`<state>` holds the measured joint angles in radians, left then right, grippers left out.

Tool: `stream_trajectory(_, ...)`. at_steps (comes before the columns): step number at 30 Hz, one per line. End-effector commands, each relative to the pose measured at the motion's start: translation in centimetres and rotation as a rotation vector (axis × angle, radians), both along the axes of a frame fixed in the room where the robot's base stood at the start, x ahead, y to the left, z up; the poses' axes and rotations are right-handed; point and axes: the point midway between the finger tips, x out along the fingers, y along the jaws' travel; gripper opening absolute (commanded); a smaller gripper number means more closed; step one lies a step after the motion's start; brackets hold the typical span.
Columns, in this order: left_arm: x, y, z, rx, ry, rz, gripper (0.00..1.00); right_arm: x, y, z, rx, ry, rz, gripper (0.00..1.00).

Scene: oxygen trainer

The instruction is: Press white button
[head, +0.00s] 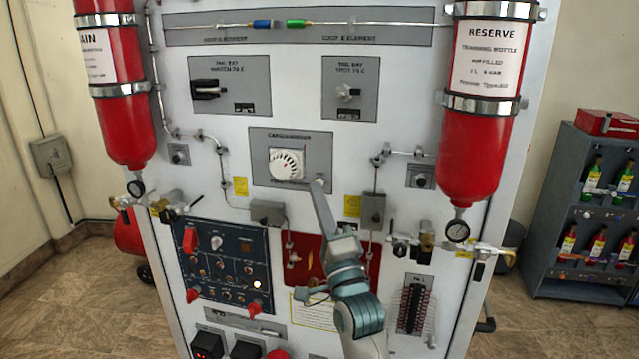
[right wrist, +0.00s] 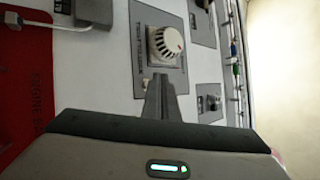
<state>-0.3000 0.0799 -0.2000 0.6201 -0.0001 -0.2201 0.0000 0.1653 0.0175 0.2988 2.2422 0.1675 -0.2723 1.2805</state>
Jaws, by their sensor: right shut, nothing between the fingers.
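A grey plate with a large white ribbed dial (head: 285,164) sits at the middle of the white panel. The dial also shows in the right wrist view (right wrist: 165,43), just beyond my fingers. My right gripper (head: 319,187) is shut and empty, its fingertips at the lower right corner of that plate. In the right wrist view the fingertips (right wrist: 160,82) point at the plate's edge beside the dial. A small pale part (right wrist: 146,84) shows next to them; it may be the white button, mostly hidden by the fingers. I cannot tell whether they touch it. My left gripper is not in view.
A red main bottle (head: 122,130) and a red reserve bottle (head: 478,150) stick out on either side. A dark blue switch panel (head: 205,285) is lower left. Below the dial are grey boxes with thin pipes and a red plate (head: 305,245), partly behind my arm.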

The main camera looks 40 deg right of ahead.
Motion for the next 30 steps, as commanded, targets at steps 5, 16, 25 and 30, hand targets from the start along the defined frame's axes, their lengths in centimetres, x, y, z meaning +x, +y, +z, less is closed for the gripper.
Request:
stream_trajectory(5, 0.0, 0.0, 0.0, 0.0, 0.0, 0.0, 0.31, 0.0, 0.0, 0.0, 0.0, 0.0, 0.0, 0.0)
stream_trajectory(16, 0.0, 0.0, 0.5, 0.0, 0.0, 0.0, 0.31, -1.0, 1.2, 0.0, 0.002, 0.002, 0.002, 0.0)
stream_trajectory(25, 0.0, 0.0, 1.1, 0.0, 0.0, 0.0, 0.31, -2.6, 3.1, 0.0, 0.001, 0.001, 0.0, 0.0)
stream_trajectory(30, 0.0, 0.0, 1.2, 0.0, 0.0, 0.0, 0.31, -3.2, 3.7, 0.0, 0.0, 0.001, 0.0, 0.0)
